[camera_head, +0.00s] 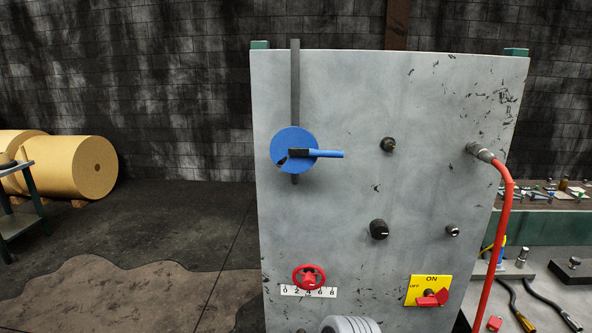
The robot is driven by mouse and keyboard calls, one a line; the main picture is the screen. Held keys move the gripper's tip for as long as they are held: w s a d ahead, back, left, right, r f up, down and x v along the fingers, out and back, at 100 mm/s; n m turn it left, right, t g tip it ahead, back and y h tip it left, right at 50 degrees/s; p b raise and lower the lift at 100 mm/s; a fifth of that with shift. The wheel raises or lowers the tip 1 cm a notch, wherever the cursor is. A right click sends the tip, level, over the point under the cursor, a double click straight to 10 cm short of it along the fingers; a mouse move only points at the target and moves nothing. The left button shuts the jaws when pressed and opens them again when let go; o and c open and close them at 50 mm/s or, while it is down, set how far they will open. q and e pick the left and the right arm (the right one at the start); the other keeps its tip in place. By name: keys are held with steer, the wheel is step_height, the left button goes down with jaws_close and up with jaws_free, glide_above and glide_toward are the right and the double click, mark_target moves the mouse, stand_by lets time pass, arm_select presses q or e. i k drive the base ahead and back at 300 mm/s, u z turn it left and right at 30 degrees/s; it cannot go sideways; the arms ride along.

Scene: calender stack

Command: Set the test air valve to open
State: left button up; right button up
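A grey upright panel (345,190) fills the middle of the view. No label naming the test air valve can be read. A blue disc (284,143) at the panel's upper left carries a blue lever (327,154) pointing right, across a dark vertical bar (295,85). A yellow plate (418,282) at the lower right is marked ON at the top and OFF at the left. Its red handle (433,299) sits low and points right, at neither mark. A red handwheel (309,276) sits above a scale strip (309,291). Neither gripper is in view.
A red hose (507,210) runs from a fitting at the panel's upper right down past its right edge. Dark knobs (379,229) sit mid-panel. A grey rounded part (350,325) shows at the bottom edge. A bench with tools (560,220) stands right. The floor left is open.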

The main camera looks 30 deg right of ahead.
mark_target(308, 150)
steer(key=u, duration=0.1)
steer(key=k, duration=1)
steer(key=z, duration=1)
steer(key=i, duration=0.65)
steer(key=u, duration=0.25)
